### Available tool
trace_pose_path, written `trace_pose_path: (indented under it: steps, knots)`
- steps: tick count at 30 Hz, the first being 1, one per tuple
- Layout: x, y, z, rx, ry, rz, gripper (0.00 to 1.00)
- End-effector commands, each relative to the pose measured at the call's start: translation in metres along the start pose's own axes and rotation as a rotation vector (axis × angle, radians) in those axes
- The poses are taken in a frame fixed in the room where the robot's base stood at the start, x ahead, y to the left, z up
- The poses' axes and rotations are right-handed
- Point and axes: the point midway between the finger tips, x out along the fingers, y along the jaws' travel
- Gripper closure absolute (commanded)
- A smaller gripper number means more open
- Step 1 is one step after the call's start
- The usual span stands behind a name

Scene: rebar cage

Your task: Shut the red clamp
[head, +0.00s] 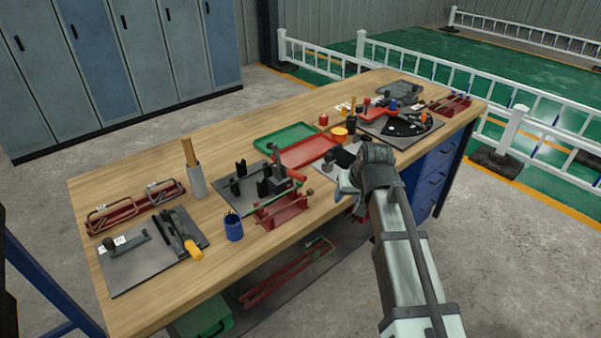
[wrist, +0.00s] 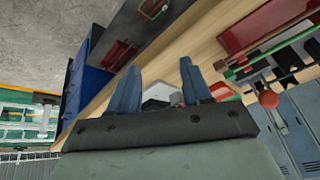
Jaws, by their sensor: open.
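A dark clamp with a red handle (head: 296,174) stands at the front of a grey plate, near the middle of the table's front edge. It sits by a red stand (head: 282,210). My gripper (head: 346,186) is to the right of this clamp, over the table's front edge, apart from it. In the wrist view my gripper's two blue fingers (wrist: 160,85) are spread apart. A pale grey thing shows between them, and I cannot tell what it is. A red knob (wrist: 268,98) shows to the right of the fingers; I cannot tell whether it belongs to the clamp.
A green tray (head: 270,139) and a red tray (head: 312,145) lie behind the clamp. A blue cup (head: 233,228) and a grey holder (head: 197,184) stand to its left. A plate with a yellow-handled tool (head: 190,248) is further left. Bare wood lies along the back.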

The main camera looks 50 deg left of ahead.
Motion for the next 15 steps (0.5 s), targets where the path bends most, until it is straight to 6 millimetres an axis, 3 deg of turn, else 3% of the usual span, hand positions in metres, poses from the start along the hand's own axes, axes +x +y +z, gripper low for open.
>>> trace_pose_path:
  steps: [1,6,12,15]
  knots:
    - [-0.016,-0.014,-0.019,-0.021,0.018,-0.015,0.52]
    - [-0.065,-0.048,-0.059,-0.078,0.056,-0.062,0.52]
    - [-0.115,-0.069,-0.097,-0.139,0.073,-0.111,0.52]
    - [-0.131,-0.081,-0.118,-0.201,0.037,-0.162,0.52]
